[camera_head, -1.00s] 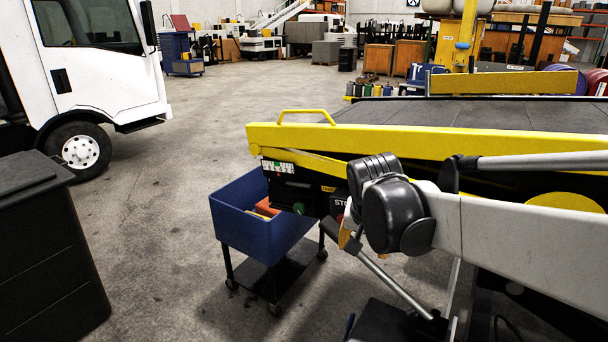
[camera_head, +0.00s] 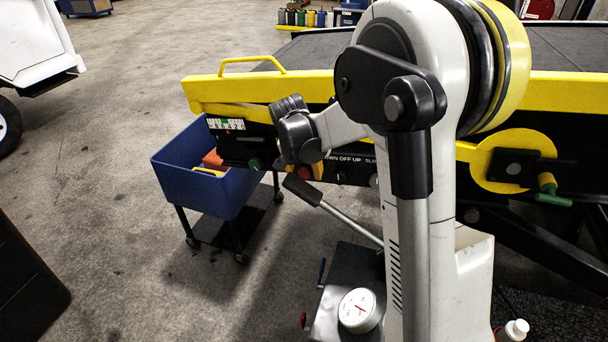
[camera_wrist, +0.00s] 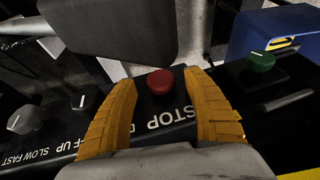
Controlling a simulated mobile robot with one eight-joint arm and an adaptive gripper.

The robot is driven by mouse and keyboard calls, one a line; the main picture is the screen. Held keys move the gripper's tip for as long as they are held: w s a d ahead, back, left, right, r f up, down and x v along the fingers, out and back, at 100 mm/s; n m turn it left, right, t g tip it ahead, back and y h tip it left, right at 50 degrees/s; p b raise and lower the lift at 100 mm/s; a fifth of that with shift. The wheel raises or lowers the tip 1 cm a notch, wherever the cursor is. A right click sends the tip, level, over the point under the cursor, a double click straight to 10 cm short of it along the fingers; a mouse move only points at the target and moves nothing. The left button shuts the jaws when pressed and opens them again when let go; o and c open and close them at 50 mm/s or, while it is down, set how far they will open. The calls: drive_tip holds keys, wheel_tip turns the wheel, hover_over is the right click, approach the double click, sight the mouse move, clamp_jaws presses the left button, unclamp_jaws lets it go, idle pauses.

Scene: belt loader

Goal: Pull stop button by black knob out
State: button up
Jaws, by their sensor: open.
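The stop button is a round red cap (camera_wrist: 160,81) on a black panel beside the white word STOP in the wrist view. My gripper (camera_wrist: 160,76) is open, with one yellow finger left and one right of the red cap; I see no clear contact. In the head view a yellow finger of my gripper (camera_head: 318,171) shows beside the red cap (camera_head: 304,173), and my arm hides part of the panel. A dark grey knob (camera_wrist: 26,120) sits at the panel's left in the wrist view, near SLOW FAST. I cannot tell whether it is the black knob.
A green button (camera_wrist: 261,62) is right of my fingers. A blue bin (camera_head: 205,185) on a cart stands left of the panel. The yellow belt frame (camera_head: 230,95) runs above it. A grey bar (camera_head: 345,222) slants below my gripper. Open floor lies left.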

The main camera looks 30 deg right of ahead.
drive_tip(key=shift+w+d+f, duration=0.15)
drive_tip(key=shift+w+f, duration=0.05)
drive_tip(key=shift+f, duration=0.35)
clamp_jaws()
drive_tip(key=shift+s+a, duration=0.65)
unclamp_jaws()
